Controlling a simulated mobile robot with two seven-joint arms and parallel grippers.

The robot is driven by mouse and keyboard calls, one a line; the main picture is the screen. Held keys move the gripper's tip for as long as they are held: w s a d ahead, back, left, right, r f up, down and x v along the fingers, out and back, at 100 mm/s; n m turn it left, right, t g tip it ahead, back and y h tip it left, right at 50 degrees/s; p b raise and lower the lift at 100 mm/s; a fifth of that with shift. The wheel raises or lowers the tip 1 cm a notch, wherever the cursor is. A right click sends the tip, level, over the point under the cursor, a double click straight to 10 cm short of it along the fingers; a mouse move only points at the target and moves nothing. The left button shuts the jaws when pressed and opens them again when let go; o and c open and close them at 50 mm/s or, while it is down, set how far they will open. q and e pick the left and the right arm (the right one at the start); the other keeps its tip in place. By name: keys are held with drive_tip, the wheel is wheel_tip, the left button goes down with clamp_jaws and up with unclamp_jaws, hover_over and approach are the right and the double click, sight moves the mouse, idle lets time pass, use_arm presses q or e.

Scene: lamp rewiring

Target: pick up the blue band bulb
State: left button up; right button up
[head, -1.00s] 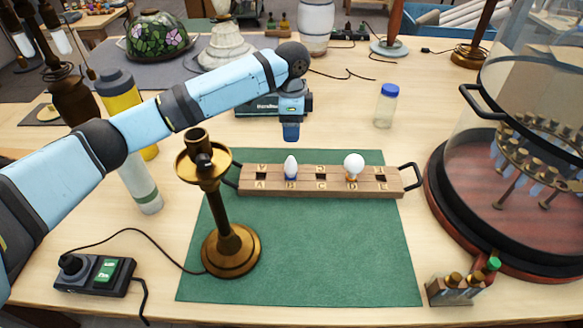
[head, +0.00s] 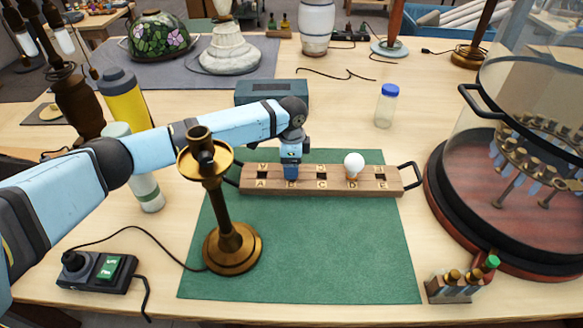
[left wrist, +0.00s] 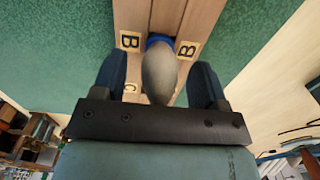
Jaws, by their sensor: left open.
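The blue band bulb (left wrist: 160,72) shows in the left wrist view, a pale candle-shaped bulb with a blue band at its base, upright in slot B of the wooden rack (head: 335,182). My left gripper (head: 291,174) is over slot B and hides the bulb in the head view. In the left wrist view its two open fingers (left wrist: 158,84) stand on either side of the bulb, with a gap visible at each side. My right gripper is not in view.
A round white bulb (head: 354,163) stands in the rack near slot D. A brass lamp stand (head: 232,246) rises at the front left, close to my left arm. The green mat (head: 330,250) is clear in front of the rack. A glass dome (head: 520,130) stands at the right.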

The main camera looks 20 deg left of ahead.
use_arm(q)
drive_tip(key=shift+f, duration=0.5)
drive_tip(key=shift+c, duration=0.2)
drive_tip(key=c, duration=1)
drive_tip(key=shift+r, duration=0.1)
